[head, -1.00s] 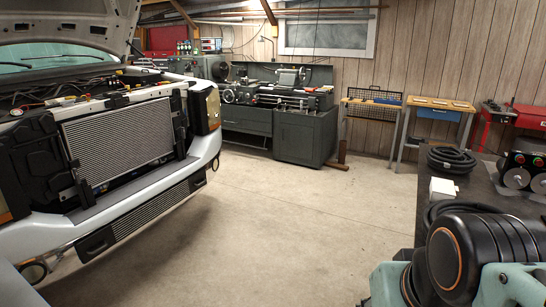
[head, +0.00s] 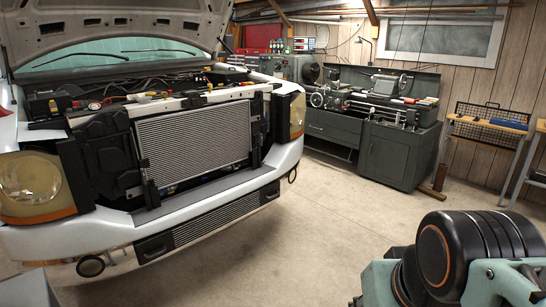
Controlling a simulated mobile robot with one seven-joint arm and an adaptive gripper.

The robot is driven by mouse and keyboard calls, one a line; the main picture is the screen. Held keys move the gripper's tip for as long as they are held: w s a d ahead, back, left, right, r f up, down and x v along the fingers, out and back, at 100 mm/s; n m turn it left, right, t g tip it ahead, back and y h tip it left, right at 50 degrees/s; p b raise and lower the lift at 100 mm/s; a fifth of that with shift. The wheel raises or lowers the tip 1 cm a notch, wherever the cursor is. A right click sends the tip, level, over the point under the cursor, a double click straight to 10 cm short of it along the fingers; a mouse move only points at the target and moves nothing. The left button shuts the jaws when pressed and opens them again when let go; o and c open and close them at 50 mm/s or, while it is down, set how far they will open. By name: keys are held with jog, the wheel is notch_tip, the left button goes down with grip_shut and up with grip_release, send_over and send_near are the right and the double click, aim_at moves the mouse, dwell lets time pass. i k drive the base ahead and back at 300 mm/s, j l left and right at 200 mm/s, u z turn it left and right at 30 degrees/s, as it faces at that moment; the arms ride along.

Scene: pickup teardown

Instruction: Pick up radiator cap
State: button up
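I cannot pick out the radiator cap for certain. The truck's bare radiator (head: 195,145) stands upright at the front of the open engine bay, left of centre in the head view. Several small items lie along the front crossmember (head: 165,106) and in the engine bay behind it, too small to name. My gripper is not in view. Only part of my arm, teal and black, shows at the lower right, apart from the truck.
The truck's raised hood (head: 120,28) overhangs the engine bay. Its bumper (head: 120,232) juts out in front. A grey lathe (head: 375,115) stands along the back wall, with a small wooden-topped table (head: 487,125) at right. The concrete floor (head: 310,225) between is clear.

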aim_at(144, 100)
jog(key=i+u, duration=0.3)
jog(key=i, duration=0.25)
jog(key=i+u, duration=0.35)
jog(key=i, duration=0.15)
jog(key=i+u, duration=0.3)
jog(key=i, duration=0.25)
jog(key=i+l+u, duration=0.1)
jog(key=i+u, duration=0.2)
jog(key=i, duration=0.25)
